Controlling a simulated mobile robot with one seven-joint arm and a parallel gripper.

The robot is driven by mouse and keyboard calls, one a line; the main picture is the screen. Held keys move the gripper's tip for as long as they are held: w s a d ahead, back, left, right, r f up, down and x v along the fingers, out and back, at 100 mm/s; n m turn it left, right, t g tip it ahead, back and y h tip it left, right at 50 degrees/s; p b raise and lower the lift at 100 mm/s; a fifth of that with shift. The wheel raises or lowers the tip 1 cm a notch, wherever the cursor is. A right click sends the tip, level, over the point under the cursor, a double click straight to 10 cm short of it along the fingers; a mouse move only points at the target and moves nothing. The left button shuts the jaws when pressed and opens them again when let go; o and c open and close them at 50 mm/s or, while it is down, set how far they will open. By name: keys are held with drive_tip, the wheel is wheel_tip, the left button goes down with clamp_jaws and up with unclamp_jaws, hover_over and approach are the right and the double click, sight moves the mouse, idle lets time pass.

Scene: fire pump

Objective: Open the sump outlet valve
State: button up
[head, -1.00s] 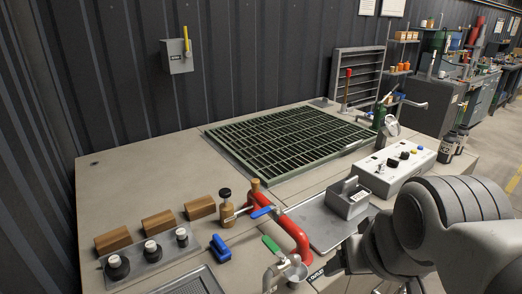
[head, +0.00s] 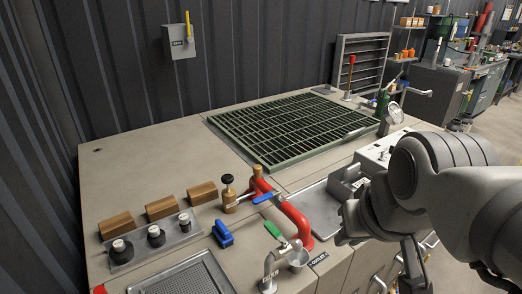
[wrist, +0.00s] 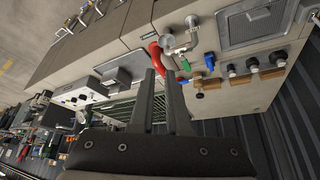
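A grey spout (head: 269,272) with a green lever (head: 273,230) stands at the bench's front edge, beside a small metal cup (head: 297,257). A black label, apparently reading "OUTLET" (head: 318,259), lies just right of it. I cannot tell which lever is the sump outlet valve. My gripper (wrist: 162,72) is open and empty. In the head view it is right of the red pipe, partly hidden by my arm. In the wrist view the green lever (wrist: 185,65) and red pipe (wrist: 156,58) lie beyond the fingertips.
Several black knobs (head: 155,236), wooden blocks (head: 161,208), a blue clip (head: 222,234) and a brass valve (head: 229,197) stand left. A green grate (head: 285,130) covers the back. A metal tray (head: 315,208) and control box (head: 377,155) sit right. The bench's back left is clear.

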drive_tip(key=shift+n+g+y, duration=0.3)
drive_tip(key=shift+n+y, duration=0.1)
drive_tip(key=shift+n, duration=0.4)
drive_tip(key=w+r, duration=0.1)
drive_tip(key=w, duration=0.2)
drive_tip(key=w+a, duration=0.1)
drive_tip(key=w, duration=0.3)
drive_tip(key=w+a+r, duration=0.1)
drive_tip(key=w, duration=0.2)
drive_tip(key=shift+w+a+r, duration=0.2)
drive_tip(key=shift+a+r, duration=0.05)
drive_tip(key=shift+r, duration=0.05)
clamp_jaws()
drive_tip(key=n+g+y+p, duration=0.1)
drive_tip(key=n+g, duration=0.1)
drive_tip(key=n, duration=0.3)
hover_over(267, 196)
drive_tip(key=w+a, duration=0.1)
drive_tip(key=a, duration=0.2)
wheel_tip(267, 196, down, 16)
drive_tip(key=shift+w+a+f, duration=0.15)
drive_tip(key=shift+f, duration=0.05)
drive_tip(key=shift+f, duration=0.1)
wheel_tip(267, 196, down, 9)
drive_tip(key=shift+s+d+p, duration=0.2)
drive_tip(key=shift+s+p, duration=0.1)
